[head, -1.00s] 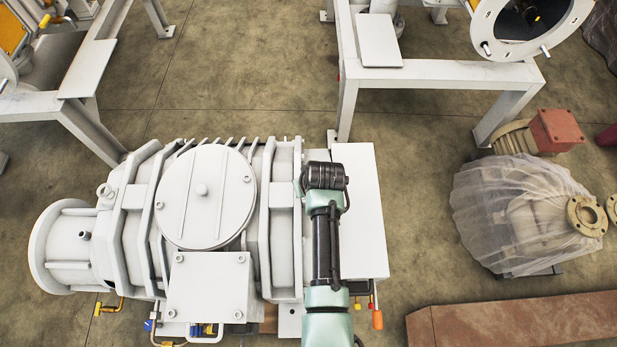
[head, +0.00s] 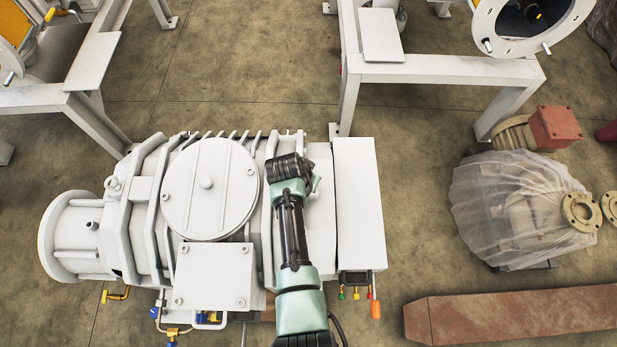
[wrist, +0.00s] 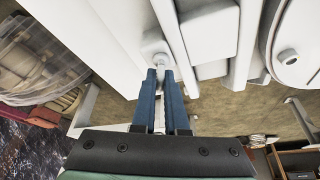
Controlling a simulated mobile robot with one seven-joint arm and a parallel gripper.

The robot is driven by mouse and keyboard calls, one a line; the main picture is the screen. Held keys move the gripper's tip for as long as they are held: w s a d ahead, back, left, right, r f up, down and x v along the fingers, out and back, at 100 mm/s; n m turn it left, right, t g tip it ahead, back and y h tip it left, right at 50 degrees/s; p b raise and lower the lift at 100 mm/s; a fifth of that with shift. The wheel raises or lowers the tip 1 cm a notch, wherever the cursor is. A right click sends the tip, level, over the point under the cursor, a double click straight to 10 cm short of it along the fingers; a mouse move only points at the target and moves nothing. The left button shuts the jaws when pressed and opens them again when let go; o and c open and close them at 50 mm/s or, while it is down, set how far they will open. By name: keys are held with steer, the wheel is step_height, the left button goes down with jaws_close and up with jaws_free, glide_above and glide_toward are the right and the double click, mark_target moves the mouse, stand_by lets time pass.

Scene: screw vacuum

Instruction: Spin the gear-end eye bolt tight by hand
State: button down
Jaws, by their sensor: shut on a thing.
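The eye bolt (wrist: 160,62) is a small white piece between the tips of my gripper (wrist: 160,74) in the wrist view. Its lower end meets a rounded white boss (wrist: 153,44) on the pump body. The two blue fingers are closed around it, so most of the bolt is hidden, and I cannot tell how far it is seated. In the head view my wrist (head: 289,168) is above the right part of the white pump (head: 140,215) and covers the gripper and this bolt.
A round cover (head: 208,185) and a square plate (head: 214,276) are on the pump left of my arm. A white box (head: 358,205) stands close on the right. A wrapped machine (head: 515,205) and a rusty beam (head: 520,317) lie farther right, with open floor between.

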steer(key=shift+w+r+m, duration=0.15)
steer(key=shift+m, duration=0.15)
steer(key=c, duration=0.9)
jaws_free()
steer(key=shift+c, duration=0.2)
steer(key=p+v, duration=0.4)
steer(key=v, duration=0.9)
steer(key=shift+a, duration=0.15)
